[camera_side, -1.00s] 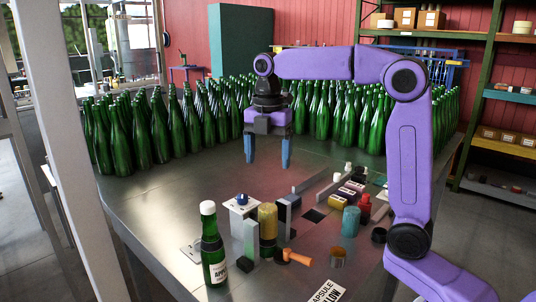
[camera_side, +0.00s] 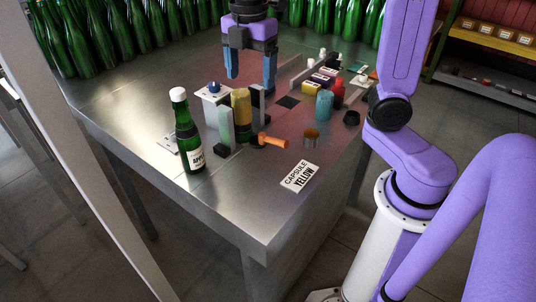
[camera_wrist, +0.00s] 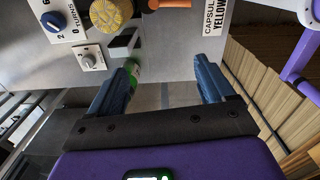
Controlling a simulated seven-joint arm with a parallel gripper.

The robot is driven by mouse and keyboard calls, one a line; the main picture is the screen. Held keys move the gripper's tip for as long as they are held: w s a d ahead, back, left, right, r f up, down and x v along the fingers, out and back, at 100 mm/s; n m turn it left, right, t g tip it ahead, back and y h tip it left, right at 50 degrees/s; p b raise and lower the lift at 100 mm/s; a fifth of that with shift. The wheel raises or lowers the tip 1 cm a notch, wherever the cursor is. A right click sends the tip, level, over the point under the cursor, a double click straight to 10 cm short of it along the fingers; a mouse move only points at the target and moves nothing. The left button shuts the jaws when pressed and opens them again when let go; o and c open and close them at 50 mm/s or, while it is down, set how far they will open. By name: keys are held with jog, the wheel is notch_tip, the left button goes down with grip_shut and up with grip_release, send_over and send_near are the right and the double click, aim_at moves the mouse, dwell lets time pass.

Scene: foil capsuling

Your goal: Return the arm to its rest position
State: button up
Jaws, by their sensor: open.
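My gripper (camera_side: 251,82) is open and empty, pointing down above the steel table in the side view. Its two blue fingers also show in the wrist view (camera_wrist: 166,62), apart with nothing between them. A green bottle (camera_side: 188,140) with a white top and a pale label stands upright at the table's front left, apart from the gripper. In the wrist view only a green bit of a bottle (camera_wrist: 134,71) shows beside the left finger. Most of my arm's upper part is outside the side view.
A "CAPSULE YELLOW" card (camera_side: 300,177) lies near the front edge. Several green bottles (camera_side: 110,35) crowd the back.

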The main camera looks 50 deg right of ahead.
jog(key=s+f+m, duration=0.3)
jog(key=s+f, duration=0.2)
jog(key=s, duration=0.5)
jog(key=s+d+f+m, duration=0.1)
jog(key=s+f+m, duration=0.2)
jog(key=s, duration=0.8)
notch_tip(320, 180, down, 2)
jog(key=shift+d+f+m, duration=0.1)
jog(key=shift+d+m, duration=0.2)
